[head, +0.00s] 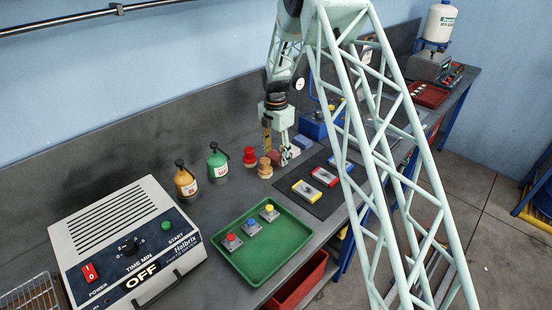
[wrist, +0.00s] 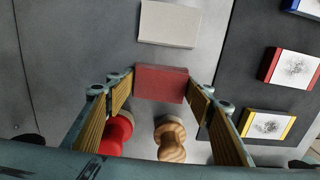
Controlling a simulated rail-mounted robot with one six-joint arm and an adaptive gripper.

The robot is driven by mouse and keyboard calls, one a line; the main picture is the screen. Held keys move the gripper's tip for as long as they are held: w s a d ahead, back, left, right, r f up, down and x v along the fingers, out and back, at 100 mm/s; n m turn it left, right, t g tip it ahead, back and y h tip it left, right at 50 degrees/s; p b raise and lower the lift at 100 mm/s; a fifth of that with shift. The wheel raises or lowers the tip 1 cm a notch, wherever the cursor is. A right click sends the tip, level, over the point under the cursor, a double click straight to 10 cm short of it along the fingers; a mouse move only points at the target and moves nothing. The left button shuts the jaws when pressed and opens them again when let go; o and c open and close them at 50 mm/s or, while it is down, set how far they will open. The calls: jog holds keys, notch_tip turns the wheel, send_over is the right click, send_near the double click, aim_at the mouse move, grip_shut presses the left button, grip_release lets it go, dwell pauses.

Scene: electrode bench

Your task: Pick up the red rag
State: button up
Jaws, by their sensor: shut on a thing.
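The red rag (wrist: 161,84) looks like a small dark red folded block in the wrist view. It sits between the two fingertips of my gripper (wrist: 160,88), which is shut on it. In the head view my gripper (head: 279,152) is low over the bench, behind the wooden-handled piece. The rag is mostly hidden there by the fingers. I cannot tell whether it still touches the bench.
A pale grey block (wrist: 168,23) lies beyond the rag. A red-handled piece (head: 249,157) and a wooden-handled piece (head: 265,168) stand close by. A dark mat (head: 325,198) with coloured boxes, a green tray (head: 262,274) and two bottles are near.

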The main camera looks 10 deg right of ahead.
aim_at(276, 156)
jog(key=shift+r, duration=0.15)
notch_tip(276, 156, up, 10)
dwell(0.7)
jog(key=shift+s, duration=0.1)
dwell(0.7)
jog(key=s+f+m+b, duration=0.1)
jog(key=s+m+b, duration=0.4)
jog(key=s+m, duration=1.2)
jog(key=shift+f+m, duration=0.3)
jog(key=shift+m, duration=3.4)
jog(key=shift+a, duration=0.15)
